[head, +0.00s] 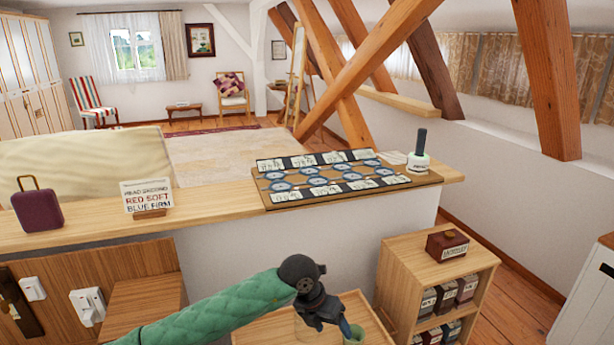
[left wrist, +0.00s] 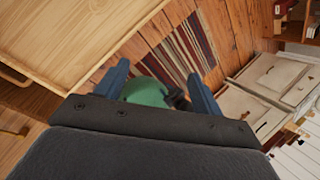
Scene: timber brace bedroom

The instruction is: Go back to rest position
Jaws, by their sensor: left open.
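My left arm in a green padded sleeve reaches in from the bottom left of the head view. Its gripper (head: 350,331) hangs pointing down over a light wooden tray-like surface (head: 262,333) at the bottom. In the left wrist view the two blue fingers of the left gripper (left wrist: 158,70) stand apart. A rounded green form shows between and beyond them, and I cannot tell that the fingers touch it. No object is seen held. My right gripper is in neither view.
A wooden ledge (head: 90,230) crosses ahead, bearing a purple case (head: 37,209), a sign (head: 147,196), a board with cards (head: 330,197) and a dark-handled stamp-like item (head: 419,162). A low shelf (head: 400,262) with boxes stands right of my gripper. Timber beams (head: 547,80) rise behind.

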